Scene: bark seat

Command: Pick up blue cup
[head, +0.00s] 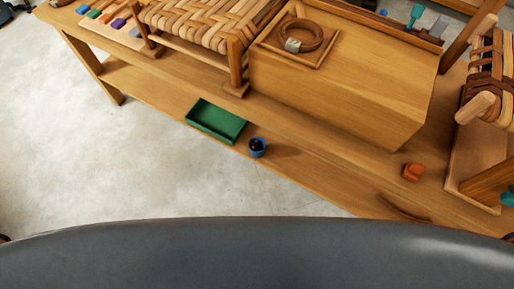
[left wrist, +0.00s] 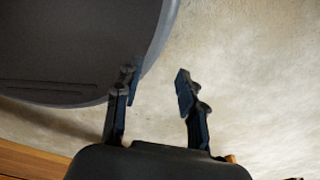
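The blue cup (head: 257,148) is small and stands near the front edge of the wooden bench (head: 300,165) in the head view. Its inside looks dark. My left gripper (left wrist: 157,85) shows in the left wrist view with its two fingers apart and nothing between them. Pale floor and my own grey base lie beyond its fingers. The cup does not show in the left wrist view, and no gripper is clearly seen in the head view. My right gripper is out of view.
A green tray (head: 216,121) sits just left of the cup. An orange object (head: 413,172) lies further right. A large wooden box (head: 340,75) stands behind, with a woven seat (head: 205,22) at its left. The floor (head: 130,165) in front is clear.

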